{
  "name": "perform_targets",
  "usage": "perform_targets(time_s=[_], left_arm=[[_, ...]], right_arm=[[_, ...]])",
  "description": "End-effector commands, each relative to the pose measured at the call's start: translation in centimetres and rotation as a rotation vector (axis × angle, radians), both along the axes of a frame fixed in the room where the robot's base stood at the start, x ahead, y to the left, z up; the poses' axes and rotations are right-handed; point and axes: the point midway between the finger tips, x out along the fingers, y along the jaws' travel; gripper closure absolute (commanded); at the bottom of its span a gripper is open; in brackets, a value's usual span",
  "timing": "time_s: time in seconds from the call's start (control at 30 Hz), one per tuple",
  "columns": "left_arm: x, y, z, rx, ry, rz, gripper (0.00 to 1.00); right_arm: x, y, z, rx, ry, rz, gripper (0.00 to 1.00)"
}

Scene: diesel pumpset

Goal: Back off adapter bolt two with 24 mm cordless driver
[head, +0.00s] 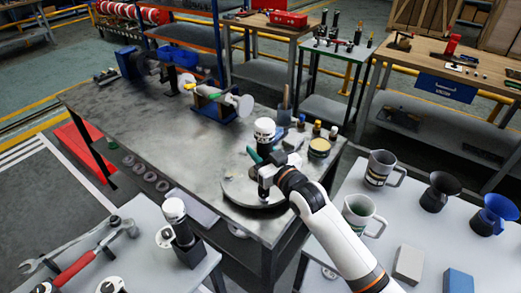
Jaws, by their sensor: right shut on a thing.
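My right arm comes in from the lower right. Its gripper (264,180) is shut on a tool, apparently the cordless driver (254,155), whose green and dark body shows beside the wrist. The driver is over a round dark metal disc (232,192) at the near right corner of the grey metal workbench (165,125). The wrist hides much of the tool and part of the disc. I cannot make out adapter bolt two or whether the tool touches it. My left gripper is out of view.
A white-topped black cylinder (264,129) stands behind the wrist, near small bottles (316,129). Mugs (380,167) and dark funnel-shaped cups (440,190) crowd the right table. Wrenches (75,265) and another white-topped cylinder (174,212) are on the left front table. The workbench middle is clear.

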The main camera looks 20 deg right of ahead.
Motion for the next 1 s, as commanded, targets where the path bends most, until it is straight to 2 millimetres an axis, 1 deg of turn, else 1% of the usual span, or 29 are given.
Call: perform_targets(time_s=[0.43, 0.77, 1.0], left_arm=[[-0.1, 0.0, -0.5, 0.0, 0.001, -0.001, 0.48], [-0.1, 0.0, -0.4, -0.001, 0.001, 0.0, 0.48], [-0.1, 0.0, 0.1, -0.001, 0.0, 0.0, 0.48]], right_arm=[[0.0, 0.0, -0.9, 0.0, -0.005, 0.0, 1.0], [0.0, 0.0, -0.9, 0.002, -0.006, 0.0, 1.0], [0.0, 0.0, -0.6, 0.002, -0.006, 0.0, 1.0]])
